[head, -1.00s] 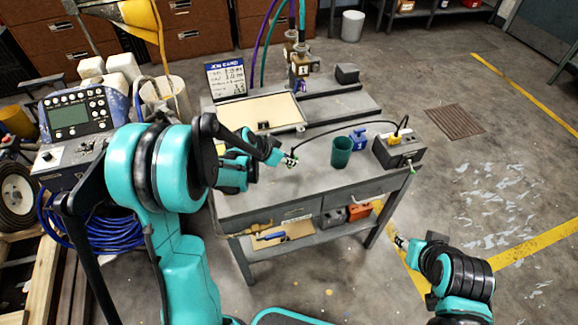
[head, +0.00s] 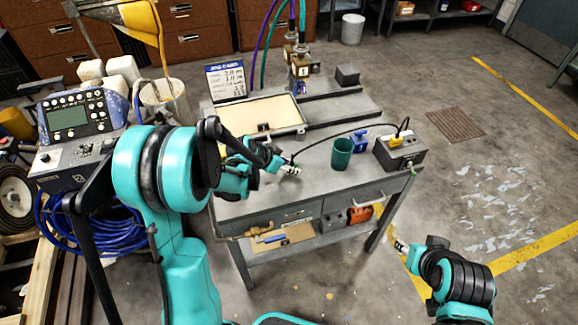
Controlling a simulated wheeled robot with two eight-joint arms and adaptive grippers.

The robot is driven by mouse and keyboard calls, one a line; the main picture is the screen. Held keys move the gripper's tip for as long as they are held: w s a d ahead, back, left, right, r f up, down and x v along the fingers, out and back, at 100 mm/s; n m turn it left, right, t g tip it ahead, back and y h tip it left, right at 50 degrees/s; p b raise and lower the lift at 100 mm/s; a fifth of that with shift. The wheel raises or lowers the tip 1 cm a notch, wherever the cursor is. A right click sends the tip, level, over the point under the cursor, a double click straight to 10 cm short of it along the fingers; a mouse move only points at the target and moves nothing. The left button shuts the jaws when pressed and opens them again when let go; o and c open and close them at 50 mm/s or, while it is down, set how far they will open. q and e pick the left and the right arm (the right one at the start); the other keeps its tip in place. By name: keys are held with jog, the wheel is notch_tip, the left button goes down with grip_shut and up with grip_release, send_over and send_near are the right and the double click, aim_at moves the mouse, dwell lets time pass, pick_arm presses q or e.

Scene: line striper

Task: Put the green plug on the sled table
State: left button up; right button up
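A grey table (head: 235,205) with drawers stands in the middle of the head view. A black cable (head: 335,135) runs from a grey box (head: 401,151) at its right end to my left gripper (head: 293,170). A small dark green end, likely the green plug (head: 292,160), shows at the cable's end, right beside the fingertips. The gripper is low over the table top; its fingers are too small to tell whether they hold the plug. My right gripper (head: 401,246) is in front of the table's right leg, away from the plug; its fingers are unclear.
A green cup (head: 341,154) and a blue object (head: 360,142) stand between my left gripper and the grey box. A shallow tray (head: 262,116) lies behind. A control panel (head: 69,117) and blue hose are at left. The floor at right is clear.

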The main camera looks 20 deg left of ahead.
pick_arm(q)
jog(key=p+v, duration=0.4)
jog(key=v, duration=0.8)
jog(key=s+d+r+n+y, duration=0.2)
jog(key=s+r+n, duration=0.1)
jog(key=s, duration=0.6)
jog(key=s+d+r+n+y, duration=0.2)
jog(key=s+d+r+n, duration=0.1)
jog(key=s, duration=0.6)
jog(key=shift+s+d+r+n+t, duration=0.15)
jog(key=shift+d+r+n+t, duration=0.15)
jog(key=shift+r, duration=0.4)
